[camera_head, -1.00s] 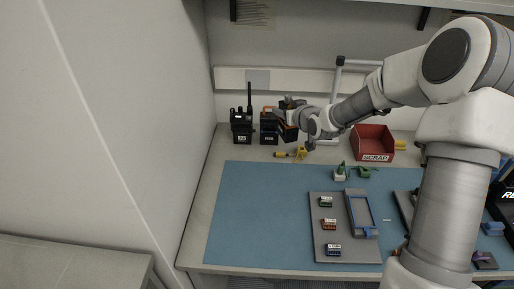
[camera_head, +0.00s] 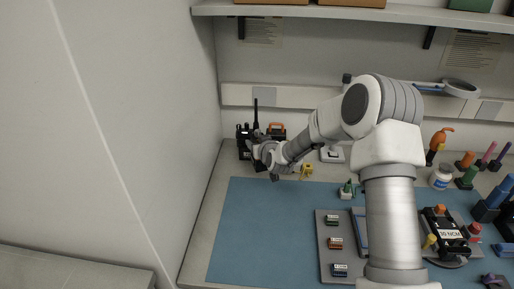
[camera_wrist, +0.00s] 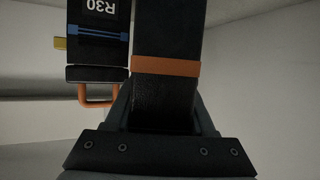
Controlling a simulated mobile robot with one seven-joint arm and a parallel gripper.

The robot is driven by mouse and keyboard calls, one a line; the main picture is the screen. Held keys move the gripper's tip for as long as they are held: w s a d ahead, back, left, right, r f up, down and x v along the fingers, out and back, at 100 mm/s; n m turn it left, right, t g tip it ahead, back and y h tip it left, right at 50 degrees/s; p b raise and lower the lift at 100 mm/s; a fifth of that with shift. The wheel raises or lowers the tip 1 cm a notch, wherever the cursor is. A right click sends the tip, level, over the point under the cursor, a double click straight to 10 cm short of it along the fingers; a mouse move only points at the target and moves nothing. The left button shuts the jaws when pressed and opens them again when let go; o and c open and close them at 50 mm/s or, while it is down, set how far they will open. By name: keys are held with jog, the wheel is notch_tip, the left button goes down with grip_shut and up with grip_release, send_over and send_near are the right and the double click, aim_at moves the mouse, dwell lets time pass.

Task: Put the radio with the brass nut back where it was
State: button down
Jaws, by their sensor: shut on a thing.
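My gripper (camera_head: 262,156) is at the back left of the bench. In the wrist view it is shut on a dark radio body (camera_wrist: 165,98) with an orange band (camera_wrist: 165,65) around it. Beside it on the left, upside down in that view, is a radio marked R30 (camera_wrist: 98,18) with an orange handle and a brass-yellow bit on its side. In the head view, the orange-handled radio (camera_head: 276,129) stands behind my gripper, partly hidden. Another black radio (camera_head: 243,138) stands at the left. The held radio is mostly hidden by my gripper there. I cannot make out a brass nut on it.
A blue mat (camera_head: 255,225) covers the bench front. A grey tray (camera_head: 326,258) on it holds several small labelled blocks. A yellow item (camera_head: 306,169) lies right of my gripper. The side wall (camera_head: 209,100) is close on the left. A shelf (camera_head: 310,11) runs above.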

notch_tip(320, 180, down, 2)
jog(key=shift+f+b, duration=0.35)
jog(key=shift+b, duration=0.15)
jog(key=shift+f, duration=0.2)
jog(key=c, duration=0.5)
grip_release()
jog(key=shift+r, duration=0.1)
